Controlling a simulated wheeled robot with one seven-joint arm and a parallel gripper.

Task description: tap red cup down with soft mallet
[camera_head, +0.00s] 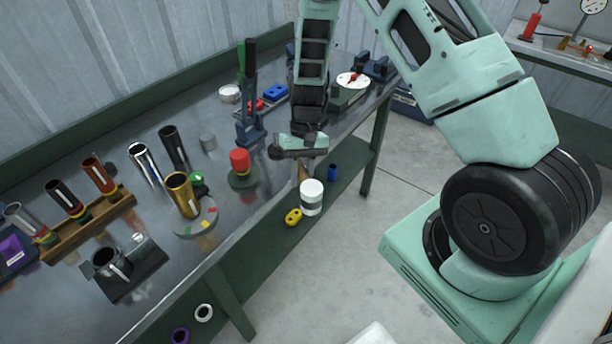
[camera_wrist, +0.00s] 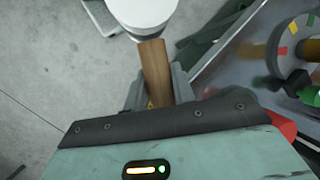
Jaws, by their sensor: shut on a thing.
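The red cup (camera_head: 239,158) stands upright on a dark green round base on the metal bench, left of my gripper. My gripper (camera_head: 303,162) is shut on the wooden handle (camera_wrist: 155,73) of the soft mallet. The mallet's white head with a grey band (camera_head: 312,196) hangs below the gripper, beyond the bench's front edge, apart from the cup. The white head also shows at the top of the wrist view (camera_wrist: 141,14). In the wrist view a red edge at lower right is mostly hidden by my gripper.
A gold cylinder (camera_head: 182,196) stands on a round plate with coloured marks (camera_head: 201,219), left of the red cup. A dark blue upright press (camera_head: 250,122) stands behind it. Several tubes sit in a wooden rack (camera_head: 92,224). A yellow part (camera_head: 293,217) lies on the lower shelf.

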